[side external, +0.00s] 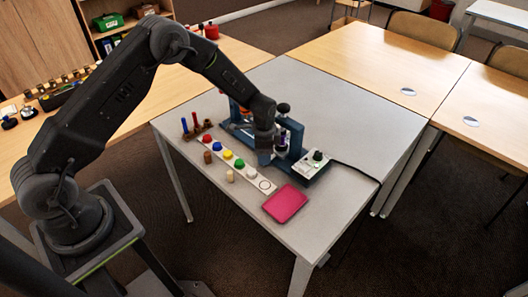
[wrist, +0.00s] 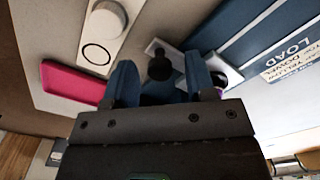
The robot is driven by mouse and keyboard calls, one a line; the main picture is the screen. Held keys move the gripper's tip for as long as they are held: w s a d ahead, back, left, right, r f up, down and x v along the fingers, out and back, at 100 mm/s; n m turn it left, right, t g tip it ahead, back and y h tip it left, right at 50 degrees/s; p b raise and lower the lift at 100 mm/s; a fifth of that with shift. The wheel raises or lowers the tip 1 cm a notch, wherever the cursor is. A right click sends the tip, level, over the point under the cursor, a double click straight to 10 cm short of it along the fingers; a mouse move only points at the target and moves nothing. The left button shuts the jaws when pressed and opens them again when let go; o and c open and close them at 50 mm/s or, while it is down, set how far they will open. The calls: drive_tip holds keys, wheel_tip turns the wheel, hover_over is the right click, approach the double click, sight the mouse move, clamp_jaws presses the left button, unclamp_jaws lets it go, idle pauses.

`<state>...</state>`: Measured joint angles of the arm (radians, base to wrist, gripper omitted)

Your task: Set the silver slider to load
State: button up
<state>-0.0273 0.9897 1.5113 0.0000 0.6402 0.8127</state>
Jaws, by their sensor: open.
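A blue fixture (side external: 310,165) stands on the grey table, and its blue frame also shows in the wrist view (wrist: 215,35). A panel (wrist: 290,62) printed "LOAD" is at the right of the wrist view. I cannot clearly pick out the silver slider in either view. My gripper (side external: 264,152) is at the front of the fixture, pointing down. In the wrist view its two blue fingers (wrist: 160,68) are apart. A black knob (wrist: 158,64) shows between them against a pale plate; I cannot tell whether they touch it.
A pale box (side external: 312,166) with a black knob and cable is at the fixture's right end. A white strip (side external: 240,172) with coloured buttons and a pink tray (side external: 285,204) lie in front. Pegs in a wooden holder (side external: 196,131) stand left.

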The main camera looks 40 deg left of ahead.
clamp_jaws()
idle(0.3)
drive_tip(key=a, duration=0.8)
drive_tip(key=shift+a, duration=0.3)
unclamp_jaws()
